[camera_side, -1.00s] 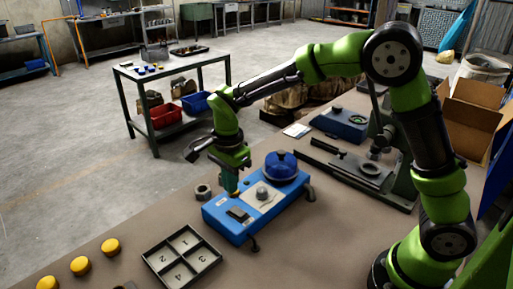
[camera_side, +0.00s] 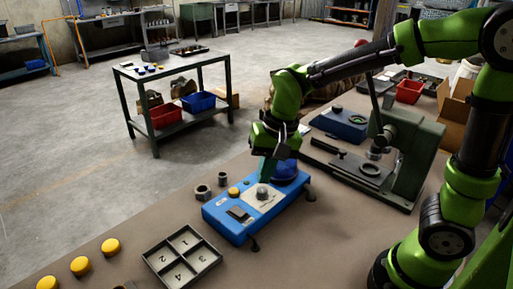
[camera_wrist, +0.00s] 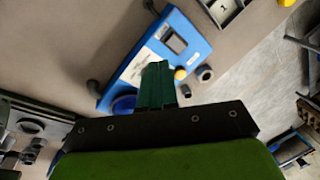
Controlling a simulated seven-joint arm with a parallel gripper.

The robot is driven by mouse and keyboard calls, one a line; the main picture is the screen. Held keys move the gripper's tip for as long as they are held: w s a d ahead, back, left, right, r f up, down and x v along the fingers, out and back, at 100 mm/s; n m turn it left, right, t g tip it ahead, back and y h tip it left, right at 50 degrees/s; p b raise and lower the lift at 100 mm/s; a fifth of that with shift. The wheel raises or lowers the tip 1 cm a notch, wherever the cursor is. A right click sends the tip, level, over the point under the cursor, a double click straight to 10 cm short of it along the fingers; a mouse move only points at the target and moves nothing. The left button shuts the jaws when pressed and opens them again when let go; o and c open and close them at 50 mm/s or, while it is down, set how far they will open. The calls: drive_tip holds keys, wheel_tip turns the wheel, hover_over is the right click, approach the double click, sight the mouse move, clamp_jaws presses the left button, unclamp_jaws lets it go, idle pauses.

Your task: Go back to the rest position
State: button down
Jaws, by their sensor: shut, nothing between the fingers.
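My gripper (camera_side: 268,167) is shut and empty. I cannot tell whether the fingertips touch the knob.
A numbered tray (camera_side: 182,257) and several yellow buttons (camera_side: 80,265) lie at the front left. Two dark nuts (camera_side: 203,191) sit left of the box. A green press (camera_side: 408,150) and a blue case (camera_side: 340,123) stand behind. The air above the bench's left side is clear.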

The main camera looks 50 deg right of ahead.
drive_tip(key=s+d+r+n+t, duration=0.1)
drive_tip(key=s+d+r+t, duration=0.1)
drive_tip(key=s, duration=0.3)
drive_tip(key=s+d+r+n+t, duration=0.2)
drive_tip(key=s+d+r+t, duration=0.1)
drive_tip(key=s+r, duration=0.2)
drive_tip(key=shift+s, duration=0.3)
